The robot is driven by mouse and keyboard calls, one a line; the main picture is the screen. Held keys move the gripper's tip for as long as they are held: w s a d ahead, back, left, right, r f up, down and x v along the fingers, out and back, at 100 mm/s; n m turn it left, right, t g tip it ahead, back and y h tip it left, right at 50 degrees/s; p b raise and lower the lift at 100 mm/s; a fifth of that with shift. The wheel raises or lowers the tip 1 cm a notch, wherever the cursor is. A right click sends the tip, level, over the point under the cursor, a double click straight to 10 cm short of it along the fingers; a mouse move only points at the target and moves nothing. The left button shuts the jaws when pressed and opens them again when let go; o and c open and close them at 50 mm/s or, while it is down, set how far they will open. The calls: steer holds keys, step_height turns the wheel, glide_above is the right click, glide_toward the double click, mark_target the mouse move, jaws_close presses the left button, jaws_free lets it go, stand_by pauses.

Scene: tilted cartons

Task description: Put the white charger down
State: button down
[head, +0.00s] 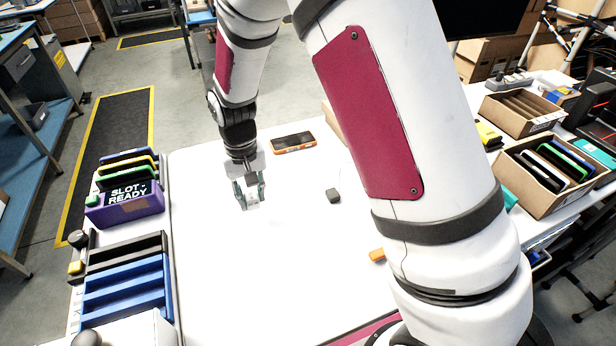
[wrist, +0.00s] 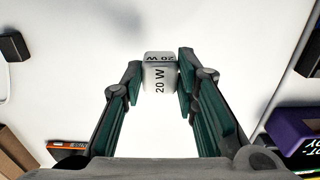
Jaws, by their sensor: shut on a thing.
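The white charger (wrist: 160,76), a small block marked "20 W", is between the fingertips of my gripper (wrist: 158,84) in the wrist view. Both fingers touch its sides. In the head view my gripper (head: 250,192) points down over the left part of the white table (head: 270,270), with the charger (head: 253,206) small and pale at its tips. I cannot tell whether the charger's underside touches the table.
A dark block (head: 333,195) and an orange-edged phone (head: 293,142) lie right of my gripper. An orange piece (head: 377,255) lies nearer. The purple "SLOT READY" holder (head: 125,207) and blue rack (head: 125,283) stand left. Tilted cartons (head: 545,180) stand right. The table's front middle is clear.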

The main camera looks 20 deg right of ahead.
steer(key=d, duration=0.4)
steer(key=w+d+f+p, duration=0.1)
steer(key=d, duration=0.3)
steer(key=w+d, duration=0.1)
steer(key=d, duration=0.3)
steer(key=shift+f+p, duration=0.15)
steer(key=shift+p, duration=0.15)
steer(key=shift+f+p, duration=0.3)
steer(key=shift+f, duration=1.4)
steer(key=shift+f, duration=0.1)
steer(key=c, duration=1.2)
jaws_free()
steer(key=shift+c, duration=0.2)
